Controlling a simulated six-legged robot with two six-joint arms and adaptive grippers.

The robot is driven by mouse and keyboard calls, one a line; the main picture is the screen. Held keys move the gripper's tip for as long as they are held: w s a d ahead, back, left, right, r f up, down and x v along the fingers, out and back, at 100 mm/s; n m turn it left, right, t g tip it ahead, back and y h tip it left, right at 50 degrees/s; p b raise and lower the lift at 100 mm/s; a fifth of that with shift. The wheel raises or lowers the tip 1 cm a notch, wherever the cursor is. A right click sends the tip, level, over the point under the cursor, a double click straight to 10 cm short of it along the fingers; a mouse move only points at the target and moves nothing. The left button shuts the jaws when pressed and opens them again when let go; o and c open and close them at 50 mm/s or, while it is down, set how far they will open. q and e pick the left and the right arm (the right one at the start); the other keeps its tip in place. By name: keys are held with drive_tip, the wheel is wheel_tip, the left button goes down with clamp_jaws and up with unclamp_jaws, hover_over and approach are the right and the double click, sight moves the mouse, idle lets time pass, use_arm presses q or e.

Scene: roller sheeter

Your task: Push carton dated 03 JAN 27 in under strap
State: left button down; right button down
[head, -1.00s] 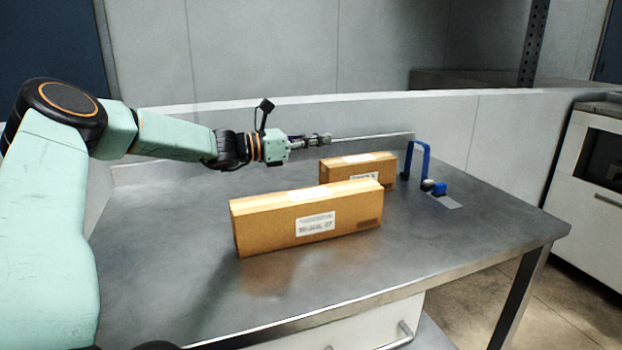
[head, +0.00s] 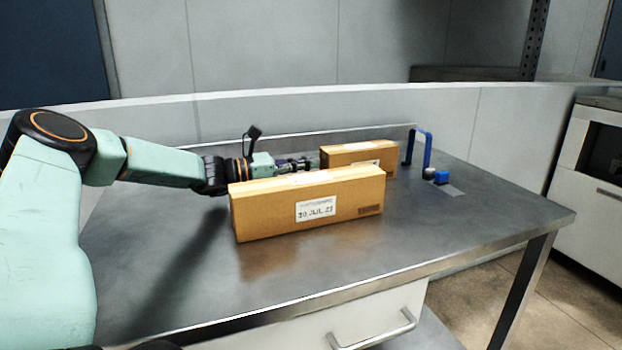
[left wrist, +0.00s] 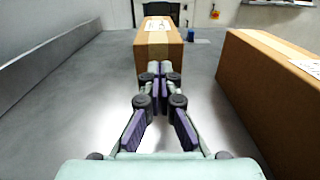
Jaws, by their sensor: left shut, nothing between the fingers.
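The rear carton (head: 350,154) lies on the steel table behind the front carton; only part of its white label shows, and its date is unreadable. The blue strap (head: 428,150) stands as an arch at the rear carton's far right end. My left gripper (head: 308,163) is shut and empty, low behind the front carton, pointing at the rear carton's near end. In the left wrist view its closed tips (left wrist: 160,70) are just short of or at the rear carton (left wrist: 160,38); I cannot tell whether they touch. My right gripper is not in view.
The front carton (head: 280,210), with a label like 20 JUL 27, stands beside my gripper; it also shows on the right in the left wrist view (left wrist: 270,95). A blue block (head: 441,177) sits by the strap. A raised wall (head: 300,115) bounds the table behind.

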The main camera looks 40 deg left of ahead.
use_arm(q)
drive_tip(key=shift+f+b, duration=0.3)
drive_tip(key=shift+f, duration=0.5)
drive_tip(key=shift+w+d+f, duration=0.1)
drive_tip(key=shift+w, duration=0.1)
drive_tip(key=shift+w+d+r+b, duration=0.15)
drive_tip(key=shift+w+r+b, duration=0.1)
drive_tip(key=shift+b, duration=0.2)
